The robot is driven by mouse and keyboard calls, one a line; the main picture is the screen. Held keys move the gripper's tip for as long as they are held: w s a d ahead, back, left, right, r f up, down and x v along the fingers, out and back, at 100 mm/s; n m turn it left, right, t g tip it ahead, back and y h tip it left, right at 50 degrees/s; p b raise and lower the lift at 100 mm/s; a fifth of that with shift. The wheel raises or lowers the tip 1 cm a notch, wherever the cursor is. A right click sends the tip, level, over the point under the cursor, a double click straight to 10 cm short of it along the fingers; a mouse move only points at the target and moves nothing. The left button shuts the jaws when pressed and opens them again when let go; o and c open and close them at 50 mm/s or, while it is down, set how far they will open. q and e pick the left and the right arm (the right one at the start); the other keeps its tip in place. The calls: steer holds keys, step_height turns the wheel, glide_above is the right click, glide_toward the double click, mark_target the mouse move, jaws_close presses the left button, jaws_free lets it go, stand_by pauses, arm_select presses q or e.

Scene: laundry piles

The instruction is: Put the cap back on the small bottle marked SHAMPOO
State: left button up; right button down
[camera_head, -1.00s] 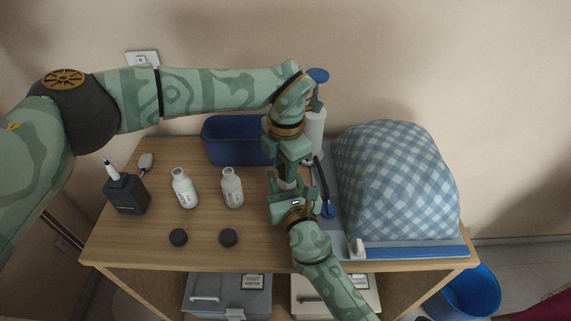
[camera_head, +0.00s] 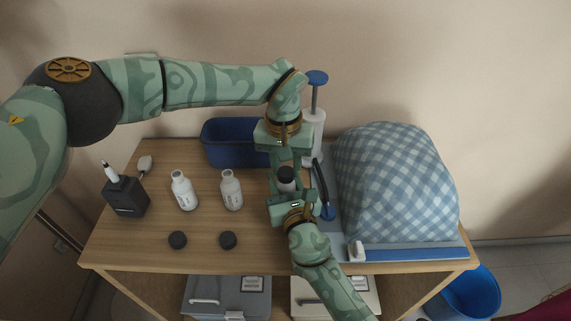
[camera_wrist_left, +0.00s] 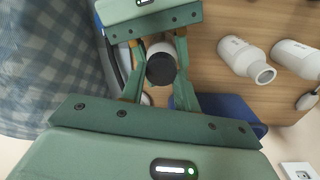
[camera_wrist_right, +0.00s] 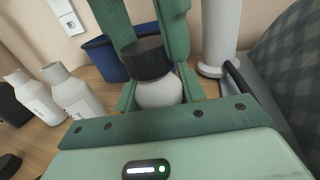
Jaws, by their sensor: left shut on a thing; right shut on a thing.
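A small white bottle (camera_wrist_right: 160,92) stands upright between my right gripper's fingers (camera_head: 287,190). A black cap (camera_head: 286,173) sits on its top, also seen in the left wrist view (camera_wrist_left: 161,69) and right wrist view (camera_wrist_right: 146,58). My left gripper (camera_head: 284,165) comes from the back and is shut on the cap, one finger on each side. My right gripper is shut on the bottle's body below. I cannot read this bottle's label. How tightly the cap is seated cannot be told.
Two open white bottles (camera_head: 184,190) (camera_head: 231,189) stand to the left, with two black caps (camera_head: 177,240) (camera_head: 228,240) in front.

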arm_select(q)
steer(key=o, duration=0.9)
steer(key=shift+o, duration=0.2)
steer(key=shift+r, duration=2.25)
steer(key=shift+c, duration=0.3)
